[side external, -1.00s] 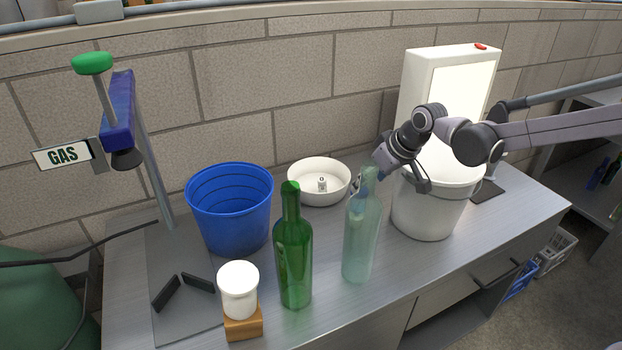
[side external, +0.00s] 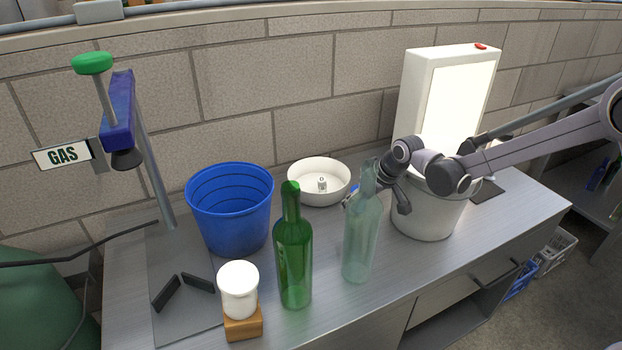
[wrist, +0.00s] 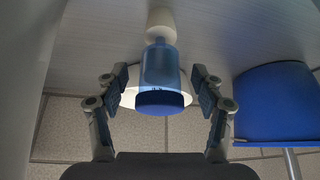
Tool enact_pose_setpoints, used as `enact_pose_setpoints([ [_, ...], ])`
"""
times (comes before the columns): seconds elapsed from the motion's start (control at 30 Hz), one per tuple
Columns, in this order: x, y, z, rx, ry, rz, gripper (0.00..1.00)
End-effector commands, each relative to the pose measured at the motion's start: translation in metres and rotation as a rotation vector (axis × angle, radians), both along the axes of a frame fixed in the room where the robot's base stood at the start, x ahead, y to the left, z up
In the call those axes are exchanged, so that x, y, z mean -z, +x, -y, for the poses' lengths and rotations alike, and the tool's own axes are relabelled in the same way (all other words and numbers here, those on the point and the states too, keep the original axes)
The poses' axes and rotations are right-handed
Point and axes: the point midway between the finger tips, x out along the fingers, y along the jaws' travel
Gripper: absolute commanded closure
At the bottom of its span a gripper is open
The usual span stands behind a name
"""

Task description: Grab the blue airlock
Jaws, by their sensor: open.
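The blue airlock (wrist: 160,68) shows in the middle of the wrist view, a translucent blue cylinder with a darker blue cap toward me and a pale stopper-like part at its far end. My gripper (wrist: 160,80) is open, with one finger on each side of the airlock and a visible gap to both. In the side external view my gripper (side external: 362,198) is low over the counter, behind the clear bottle and left of the white bucket. The bottle partly hides the fingers, and the airlock is not clearly visible there.
The clear bottle (side external: 358,240) stands close in front of my gripper, a green bottle (side external: 294,260) to its left. The white bucket (side external: 425,215) is close on the right. A white bowl (side external: 318,170) and blue bucket (side external: 228,225) stand to the left.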

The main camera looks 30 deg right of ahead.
Motion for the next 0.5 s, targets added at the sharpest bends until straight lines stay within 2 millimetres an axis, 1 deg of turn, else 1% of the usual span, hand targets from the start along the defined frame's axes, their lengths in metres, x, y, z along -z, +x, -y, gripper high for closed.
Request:
enact_pose_setpoints([
  [0.23,0.0012,0.0006,-0.0003,0.0,0.0,0.0,0.32],
  [0.27,0.0012,0.0006,-0.0003,0.0,0.0,0.0,0.38],
  [0.3,0.0011,0.0006,-0.0003,0.0,0.0,0.0,0.49],
  [0.37,0.0011,0.0006,-0.0003,0.0,0.0,0.0,0.66],
  [0.4,0.001,0.0005,-0.0003,0.0,0.0,0.0,0.78],
  [0.43,0.001,0.0005,-0.0003,0.0,0.0,0.0,0.87],
  [0.47,0.0011,0.0005,-0.0003,0.0,0.0,0.0,0.93],
  [0.5,0.0011,0.0005,-0.0003,0.0,0.0,0.0,0.93],
])
